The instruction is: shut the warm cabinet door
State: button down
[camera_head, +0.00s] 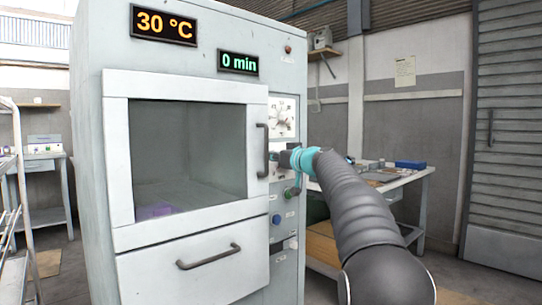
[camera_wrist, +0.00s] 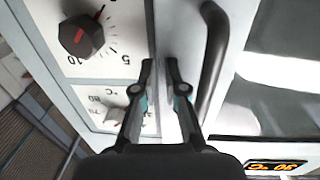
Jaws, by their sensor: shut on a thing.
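The warm cabinet (camera_head: 88,150) is a tall pale grey unit. Its windowed door (camera_head: 118,235) stands close against the front; I cannot tell if a small gap remains. A dark bar handle (camera_head: 262,150) runs upright along the door's right side. It also shows in the wrist view (camera_wrist: 213,60). My gripper (camera_head: 274,157) is at the door's right edge, beside the handle and not around it. In the wrist view my gripper's fingertips (camera_wrist: 159,66) are close together on either side of a pale strip, apparently the door's edge. The exact contact is hard to see.
A dial (camera_wrist: 86,36) and knobs sit on the control panel beside my fingers. A drawer (camera_head: 150,280) with its own handle is below the door. A purple item (camera_head: 153,210) shows behind the window. A workbench (camera_head: 425,190) stands behind my arm.

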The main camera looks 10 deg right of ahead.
jog(key=shift+w+a+r, duration=0.1)
jog(key=shift+a+r, duration=0.3)
jog(key=shift+f, duration=0.1)
